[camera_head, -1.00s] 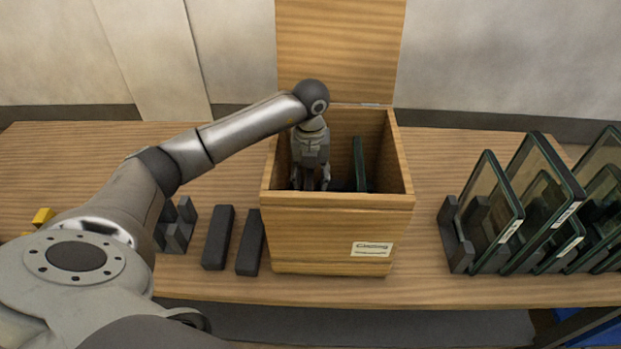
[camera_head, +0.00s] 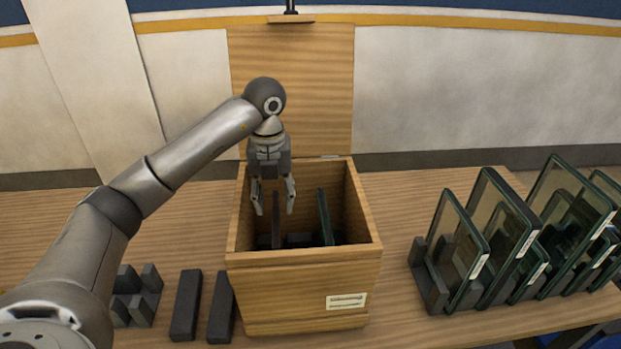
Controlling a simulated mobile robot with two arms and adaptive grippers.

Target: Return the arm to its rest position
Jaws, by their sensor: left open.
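My left arm comes in from the left, and its gripper (camera_head: 273,205) hangs fingers-down over the open wooden box (camera_head: 305,288). The gripper's two fingers are apart, with nothing held between them. The fingertips are at or just inside the box opening, above a dark thin plate (camera_head: 276,222) standing on the left inside. A second green-edged plate (camera_head: 325,217) stands upright to the right of the gripper. The lower ends of the plates are hidden by the front wall. My right gripper is not in view.
The box lid (camera_head: 292,95) stands open behind the arm. Several glass plates (camera_head: 500,235) stand in dark holders at the right. Two dark bars (camera_head: 186,305) and a small dark holder (camera_head: 137,295) lie left of the box. The table (camera_head: 395,215) behind the plates is clear.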

